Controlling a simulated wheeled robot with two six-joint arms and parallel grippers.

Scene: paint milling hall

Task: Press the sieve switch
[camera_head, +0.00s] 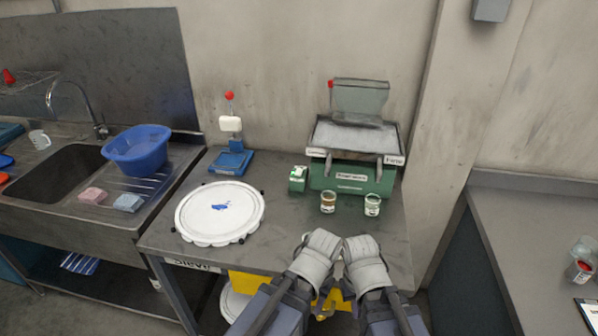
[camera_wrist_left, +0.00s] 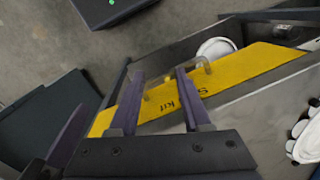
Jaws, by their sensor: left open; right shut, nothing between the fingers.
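A small green switch box (camera_head: 298,179) with a pale front stands on the bench, just left of the green machine. I cannot read its marking. A round white sieve-like disc (camera_head: 220,212) with a blue smear lies at the bench's left, above a label reading "Sieve" (camera_head: 195,264). My right gripper (camera_head: 366,264) is shut and empty by the bench's front edge, apart from the box; its fingertips are hard to make out. My left gripper (camera_head: 317,256) is beside it; the left wrist view shows its fingers (camera_wrist_left: 157,88) open and empty, above a yellow panel.
The green machine (camera_head: 352,178) has a tray and labels. Two small jars (camera_head: 328,203) (camera_head: 372,205) stand before it. A blue stand (camera_head: 232,162) is behind the disc. A sink with a blue basin (camera_head: 138,149) is left. Bare bench lies between disc and jars.

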